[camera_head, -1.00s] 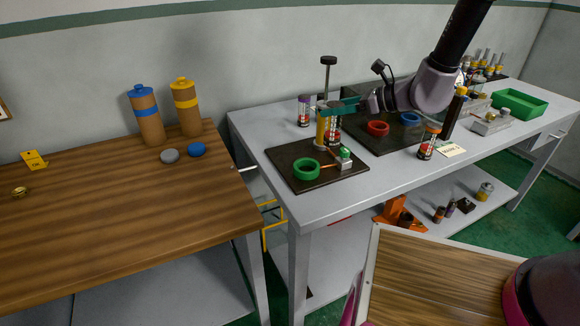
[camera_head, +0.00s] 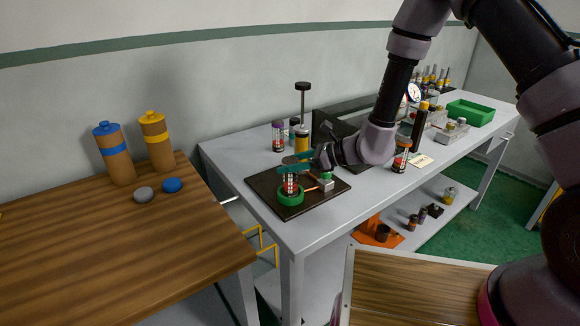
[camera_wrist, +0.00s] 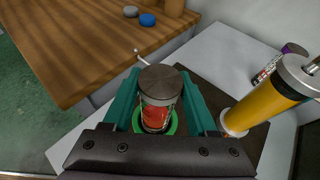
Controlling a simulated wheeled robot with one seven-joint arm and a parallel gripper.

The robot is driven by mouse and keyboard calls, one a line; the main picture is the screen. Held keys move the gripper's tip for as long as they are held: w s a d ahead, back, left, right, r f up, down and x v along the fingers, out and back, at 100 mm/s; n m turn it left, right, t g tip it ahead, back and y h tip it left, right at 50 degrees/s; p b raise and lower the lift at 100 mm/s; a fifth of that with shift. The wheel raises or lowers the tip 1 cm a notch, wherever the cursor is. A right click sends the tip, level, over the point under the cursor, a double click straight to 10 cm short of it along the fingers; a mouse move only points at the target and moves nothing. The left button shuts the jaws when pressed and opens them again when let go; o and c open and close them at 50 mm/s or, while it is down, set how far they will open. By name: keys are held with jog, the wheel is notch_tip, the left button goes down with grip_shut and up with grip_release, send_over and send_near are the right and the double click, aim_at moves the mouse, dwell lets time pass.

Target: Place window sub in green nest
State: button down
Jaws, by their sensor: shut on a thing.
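My gripper (camera_head: 294,163), with teal fingers, is shut on the window sub (camera_head: 290,184), an upright cylinder with a dark grey cap and a red-and-white body. The sub is over the green nest (camera_head: 281,199), a green ring on the dark mat (camera_head: 325,198). Its lower end appears within the ring's outline; I cannot tell whether it touches bottom. In the wrist view, the sub's grey top (camera_wrist: 161,82) is between the two fingers, and the green nest (camera_wrist: 172,126) shows around its lower end.
A small metal clamp with a green knob (camera_head: 326,180) stands right of the nest. A yellow cylinder (camera_head: 302,143) on a post fixture stands behind. A purple-topped sub (camera_head: 278,136) is at the back; another sub (camera_head: 401,157) stands right. The bench's front-left strip is clear.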

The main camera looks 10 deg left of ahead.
jog(key=shift+f, duration=0.35)
jog(key=shift+f, duration=0.1)
jog(key=shift+c, duration=1)
grip_release()
